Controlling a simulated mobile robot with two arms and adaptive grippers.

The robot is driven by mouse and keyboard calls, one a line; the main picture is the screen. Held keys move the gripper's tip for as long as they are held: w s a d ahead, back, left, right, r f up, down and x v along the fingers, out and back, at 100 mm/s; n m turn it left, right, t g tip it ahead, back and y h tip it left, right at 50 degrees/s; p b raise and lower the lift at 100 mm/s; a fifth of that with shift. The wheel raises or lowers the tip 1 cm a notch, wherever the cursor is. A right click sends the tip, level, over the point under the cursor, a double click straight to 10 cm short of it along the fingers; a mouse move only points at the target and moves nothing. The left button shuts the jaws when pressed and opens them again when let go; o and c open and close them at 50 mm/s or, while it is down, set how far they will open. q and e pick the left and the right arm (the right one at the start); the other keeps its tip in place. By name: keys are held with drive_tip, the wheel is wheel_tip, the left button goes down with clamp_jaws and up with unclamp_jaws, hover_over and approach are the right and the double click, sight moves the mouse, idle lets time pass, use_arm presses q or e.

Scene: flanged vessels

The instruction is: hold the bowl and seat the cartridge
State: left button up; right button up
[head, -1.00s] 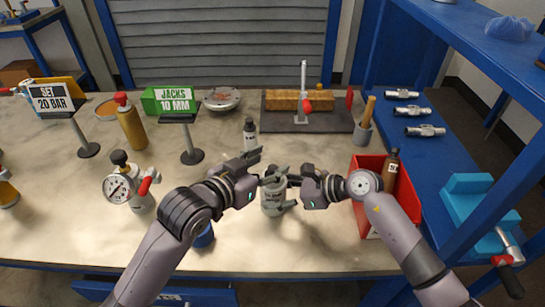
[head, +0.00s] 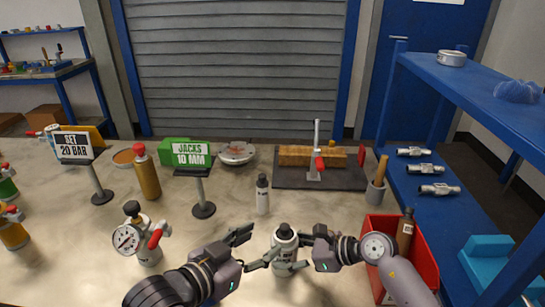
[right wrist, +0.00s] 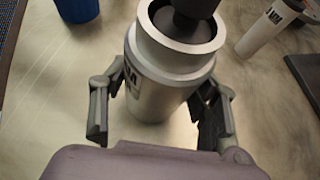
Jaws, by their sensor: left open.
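A grey cylindrical bowl (head: 285,248) with a dark label stands upright on the bench between my grippers. In the right wrist view, the bowl (right wrist: 165,92) has a wide pale collar, with a dark round piece (right wrist: 190,8) at its mouth, cut off by the frame edge. I cannot tell whether that piece is the cartridge. My right gripper (head: 300,254) reaches in from the right. Its fingers (right wrist: 158,108) flank the bowl; a gap shows beside the left finger, and contact is unclear. My left gripper (head: 254,250) is open and empty, left of the bowl.
A small white bottle (head: 262,194) with a black cap stands behind the bowl. A red bin (head: 422,262) holding a brown bottle (head: 404,230) is at the right. A gauge unit (head: 140,240) and sign stands are at the left. A clamp board (head: 345,180) lies behind.

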drive_tip(key=o, duration=0.5)
drive_tip(key=shift+c, duration=0.2)
